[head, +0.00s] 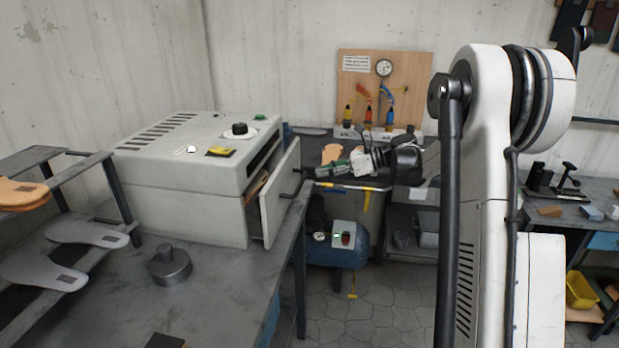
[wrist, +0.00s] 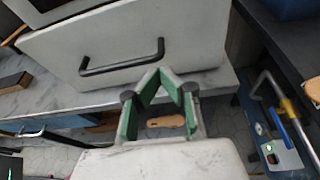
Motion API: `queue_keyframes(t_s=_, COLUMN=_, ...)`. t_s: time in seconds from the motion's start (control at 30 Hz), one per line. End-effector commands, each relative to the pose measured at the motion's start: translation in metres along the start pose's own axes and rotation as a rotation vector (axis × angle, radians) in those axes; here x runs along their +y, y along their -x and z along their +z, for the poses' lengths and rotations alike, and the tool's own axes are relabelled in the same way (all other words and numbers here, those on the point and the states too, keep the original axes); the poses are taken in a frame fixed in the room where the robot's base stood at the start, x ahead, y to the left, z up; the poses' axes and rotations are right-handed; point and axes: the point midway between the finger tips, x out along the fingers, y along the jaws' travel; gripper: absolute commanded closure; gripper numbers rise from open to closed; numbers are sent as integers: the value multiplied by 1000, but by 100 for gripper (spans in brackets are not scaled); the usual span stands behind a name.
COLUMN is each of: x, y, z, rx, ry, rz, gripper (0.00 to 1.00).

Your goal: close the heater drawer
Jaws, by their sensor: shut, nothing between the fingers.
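The heater (head: 185,210) is a pale grey box on the bench at the left. Its drawer (head: 280,190) stands partly open, its front panel out from the body, with something brown just visible inside. In the wrist view the white drawer front (wrist: 120,45) fills the upper part, with its black bar handle (wrist: 122,58). My gripper (head: 322,170) is in front of the drawer, to its right in the head view. In the wrist view its green-padded fingers (wrist: 170,72) are shut and empty, with tips just below the handle's right end. Contact with the drawer is unclear.
The grey bench (head: 215,285) carries a round metal weight (head: 170,265). A shelf rack with insoles (head: 88,235) stands at the left. A blue compressor (head: 335,250) sits on the floor beyond the bench edge. A tool board (head: 385,85) stands behind.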

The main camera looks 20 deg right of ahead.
Motion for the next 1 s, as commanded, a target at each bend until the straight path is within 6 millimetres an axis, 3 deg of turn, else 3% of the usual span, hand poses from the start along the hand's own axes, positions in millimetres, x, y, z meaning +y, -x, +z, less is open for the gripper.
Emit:
queue_keyframes(t_s=0.03, x=-17, y=5, z=-15, rx=-53, ry=9, rz=-5, gripper=100)
queue_keyframes(t_s=0.2, x=-54, y=28, z=-36, rx=-227, ry=50, rz=-18, gripper=100)
queue_keyframes(t_s=0.5, x=-76, y=46, z=-48, rx=-346, ry=87, rz=-31, gripper=100)
queue_keyframes(t_s=0.67, x=-75, y=30, z=-42, rx=-346, ry=88, rz=-28, gripper=100)
queue_keyframes(t_s=1.0, x=-76, y=-28, z=-22, rx=-345, ry=87, rz=-28, gripper=100)
